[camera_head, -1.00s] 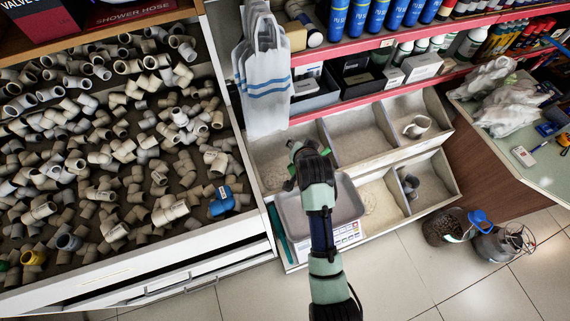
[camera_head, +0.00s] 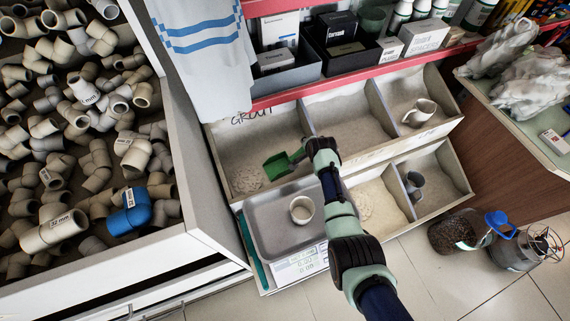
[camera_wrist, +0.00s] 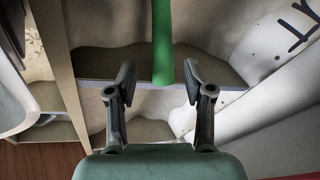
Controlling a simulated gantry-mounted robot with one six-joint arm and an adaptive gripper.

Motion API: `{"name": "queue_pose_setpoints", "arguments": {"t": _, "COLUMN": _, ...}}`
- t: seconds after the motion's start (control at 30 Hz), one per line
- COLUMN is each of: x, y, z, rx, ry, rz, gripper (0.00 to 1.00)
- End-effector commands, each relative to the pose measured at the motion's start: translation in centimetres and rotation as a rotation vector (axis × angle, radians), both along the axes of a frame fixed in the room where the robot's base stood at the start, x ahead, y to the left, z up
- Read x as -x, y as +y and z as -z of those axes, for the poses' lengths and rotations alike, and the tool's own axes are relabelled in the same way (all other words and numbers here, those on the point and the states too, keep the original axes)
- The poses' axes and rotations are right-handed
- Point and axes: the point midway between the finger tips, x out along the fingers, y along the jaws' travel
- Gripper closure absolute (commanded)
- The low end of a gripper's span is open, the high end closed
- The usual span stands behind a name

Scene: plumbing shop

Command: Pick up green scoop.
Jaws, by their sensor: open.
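The green scoop (camera_head: 277,166) is in the upper left bin marked "GROUT" in the head view, just left of my gripper (camera_head: 298,155). In the wrist view, the scoop's green handle (camera_wrist: 162,40) comes down from the top edge, and its end shows between the two fingertips of my gripper (camera_wrist: 159,76). The fingers are spread apart, with a gap on both sides of the handle. I cannot tell whether the handle is at the same depth as the fingertips. The scoop's far end is out of the wrist view.
A scale with a grey tray (camera_head: 262,222) and a light cup (camera_head: 302,209) stands below the bin, under my arm. Bin dividers (camera_head: 380,112) lie to the right.

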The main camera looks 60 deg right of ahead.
Motion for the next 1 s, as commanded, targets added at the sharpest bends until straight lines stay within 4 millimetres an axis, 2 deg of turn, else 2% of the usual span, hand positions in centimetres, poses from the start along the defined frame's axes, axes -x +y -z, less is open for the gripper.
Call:
{"name": "queue_pose_setpoints", "arguments": {"t": 0.23, "x": -1.7, "y": -1.3, "z": 3.8, "rx": -0.001, "ry": 0.001, "rz": -0.001, "gripper": 0.48}}
{"name": "queue_pose_setpoints", "arguments": {"t": 0.33, "x": -2.1, "y": -1.7, "z": 4.4, "rx": 0.000, "ry": 0.001, "rz": 0.000, "gripper": 0.48}}
{"name": "queue_pose_setpoints", "arguments": {"t": 0.6, "x": -2.2, "y": -1.9, "z": 4.1, "rx": -0.001, "ry": 0.001, "rz": -0.001, "gripper": 0.48}}
{"name": "queue_pose_setpoints", "arguments": {"t": 0.67, "x": -2.2, "y": -1.9, "z": 4.1, "rx": -0.001, "ry": 0.001, "rz": -0.001, "gripper": 0.56}}
{"name": "queue_pose_setpoints", "arguments": {"t": 0.9, "x": -2.2, "y": -1.9, "z": 4.1, "rx": -0.001, "ry": 0.001, "rz": -0.001, "gripper": 0.96}}
{"name": "queue_pose_setpoints", "arguments": {"t": 0.93, "x": -2.2, "y": -1.9, "z": 4.1, "rx": 0.000, "ry": 0.001, "rz": -0.002, "gripper": 1.00}}
{"name": "queue_pose_setpoints", "arguments": {"t": 1.0, "x": -2.2, "y": -1.9, "z": 4.1, "rx": 0.000, "ry": 0.001, "rz": -0.002, "gripper": 1.00}}
